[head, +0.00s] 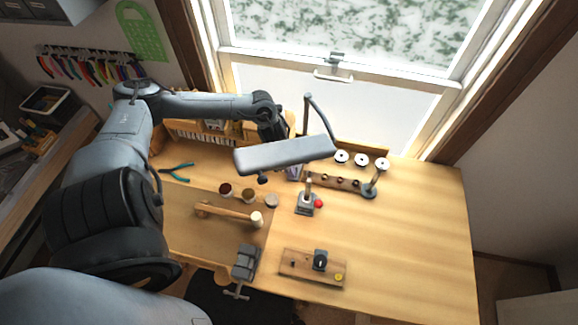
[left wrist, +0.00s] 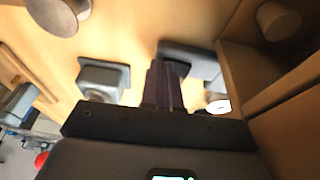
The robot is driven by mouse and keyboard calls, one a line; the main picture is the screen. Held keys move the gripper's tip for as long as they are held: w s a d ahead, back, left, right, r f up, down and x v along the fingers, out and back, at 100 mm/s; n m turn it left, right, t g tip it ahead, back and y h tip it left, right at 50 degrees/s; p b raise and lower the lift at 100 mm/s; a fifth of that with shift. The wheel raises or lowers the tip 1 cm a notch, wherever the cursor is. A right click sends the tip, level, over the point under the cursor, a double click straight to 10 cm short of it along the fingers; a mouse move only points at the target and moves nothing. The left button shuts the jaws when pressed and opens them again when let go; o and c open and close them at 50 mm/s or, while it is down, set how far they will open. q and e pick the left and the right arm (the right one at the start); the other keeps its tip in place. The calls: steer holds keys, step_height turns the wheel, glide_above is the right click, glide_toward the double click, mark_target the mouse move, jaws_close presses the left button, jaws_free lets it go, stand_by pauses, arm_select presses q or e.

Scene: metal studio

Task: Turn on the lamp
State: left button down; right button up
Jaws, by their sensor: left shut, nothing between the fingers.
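A desk lamp with a long grey head (head: 285,153) stands over the wooden workbench. A thin curved arm rises behind the head. I cannot tell how all the lamp's parts join. My left gripper (left wrist: 163,85) is shut and empty in the left wrist view. In the head view its wrist comes down behind the lamp head, which largely hides the fingers. Contact with the lamp cannot be told. My right gripper is not in view.
A mallet (head: 230,212), teal pliers (head: 176,171) and small round pots (head: 249,195) lie left on the bench (head: 420,235). A vise (head: 245,262) grips the front edge. A wooden block (head: 300,268) lies near the front. The right side is clear.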

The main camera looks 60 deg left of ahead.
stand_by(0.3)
arm_select(q)
steer(key=shift+w+a+r, duration=0.1)
steer(key=shift+w+a, duration=0.15)
steer(key=shift+a, duration=0.15)
steer(key=shift+w+a, duration=0.1)
steer(key=shift+a, duration=0.1)
steer(key=shift+w+r+p, duration=0.1)
steer(key=shift+r+p, duration=0.5)
steer(key=shift+r, duration=0.1)
steer(key=p+v, duration=0.6)
steer(key=shift+s+r+p, duration=0.3)
steer(key=shift+s, duration=0.15)
